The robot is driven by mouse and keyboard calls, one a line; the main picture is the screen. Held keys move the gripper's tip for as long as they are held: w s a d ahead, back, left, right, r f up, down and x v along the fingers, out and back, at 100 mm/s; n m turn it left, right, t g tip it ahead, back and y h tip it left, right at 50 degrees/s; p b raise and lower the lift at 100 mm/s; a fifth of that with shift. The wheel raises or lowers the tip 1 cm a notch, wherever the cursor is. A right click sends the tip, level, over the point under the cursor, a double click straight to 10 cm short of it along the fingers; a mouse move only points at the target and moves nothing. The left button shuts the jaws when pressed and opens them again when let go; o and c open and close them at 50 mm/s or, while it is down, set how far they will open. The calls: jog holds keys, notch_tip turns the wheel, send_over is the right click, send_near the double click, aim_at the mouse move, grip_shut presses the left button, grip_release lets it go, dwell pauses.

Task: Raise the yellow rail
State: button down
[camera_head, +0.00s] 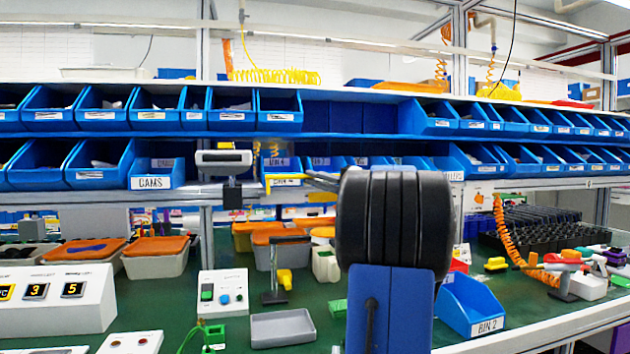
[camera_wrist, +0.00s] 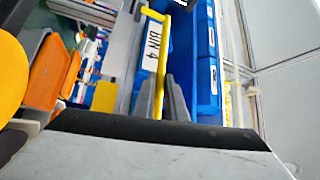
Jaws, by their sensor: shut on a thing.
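My gripper (camera_wrist: 173,103) is shut on the rail. In the head view my gripper (camera_head: 322,178) is small, and much of it is hidden behind my black and blue arm.
Rows of blue bins (camera_head: 152,175) fill the shelves. A grey device with a display (camera_head: 224,160) stands left of the rail. Below, the green bench holds lidded boxes (camera_head: 155,255), a grey tray (camera_head: 282,327), a switch box (camera_head: 222,293) and a bin labelled BIN 2 (camera_head: 468,305).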

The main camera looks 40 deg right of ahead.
jog(key=shift+w+d+m+g+h, duration=0.15)
jog(key=shift+w+m+g+h, duration=0.15)
jog(key=shift+m+g, duration=0.25)
jog(key=c, duration=1.8)
grip_release()
jog(key=shift+s, duration=0.2)
jog(key=v, duration=1.7)
jog(key=shift+f, duration=0.15)
jog(key=shift+d, duration=0.1)
